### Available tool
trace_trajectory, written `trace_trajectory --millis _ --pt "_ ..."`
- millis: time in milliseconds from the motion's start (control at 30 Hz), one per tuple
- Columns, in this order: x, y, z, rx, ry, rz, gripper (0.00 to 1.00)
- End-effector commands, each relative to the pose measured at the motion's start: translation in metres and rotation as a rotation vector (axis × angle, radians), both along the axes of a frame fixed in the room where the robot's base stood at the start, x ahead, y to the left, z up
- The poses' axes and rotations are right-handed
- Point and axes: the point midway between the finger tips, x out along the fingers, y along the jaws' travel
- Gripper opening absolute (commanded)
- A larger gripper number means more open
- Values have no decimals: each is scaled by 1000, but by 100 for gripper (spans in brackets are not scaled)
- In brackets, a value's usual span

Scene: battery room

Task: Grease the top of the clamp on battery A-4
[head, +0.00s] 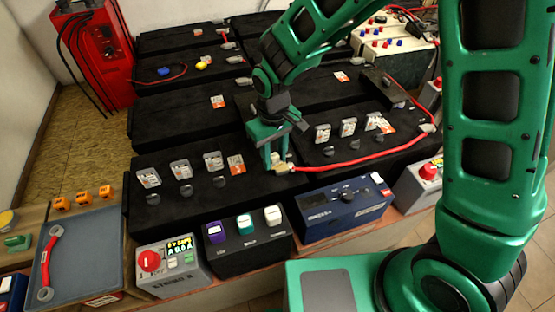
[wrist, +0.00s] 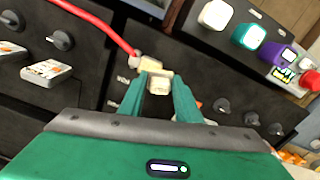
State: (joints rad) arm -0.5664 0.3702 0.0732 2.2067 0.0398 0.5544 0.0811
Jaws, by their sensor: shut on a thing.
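My gripper (head: 277,162) is shut on a small cream block (wrist: 159,83), which shows between the two green fingers in the wrist view. The block is low over the black batteries, right by the brass-coloured clamp (wrist: 149,65) at the end of the red cable. The clamp (head: 284,168) also shows in the head view, partly hidden by my gripper. I cannot tell whether the block touches the clamp. The battery labels are too small to read, so I cannot confirm which one is A-4.
A black holder (head: 246,246) with purple, teal and white capped items stands in front, beside a blue box (head: 343,212) and a grey box with a red button (head: 170,272). The red cable (head: 365,158) runs right across the batteries. A grey tray (head: 80,262) holds a red link.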

Motion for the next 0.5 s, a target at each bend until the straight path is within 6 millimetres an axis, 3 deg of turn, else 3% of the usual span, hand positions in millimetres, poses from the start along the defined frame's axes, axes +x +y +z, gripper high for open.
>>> trace_trajectory --millis 500 --pt "1 -6 46 0 2 -9 9"
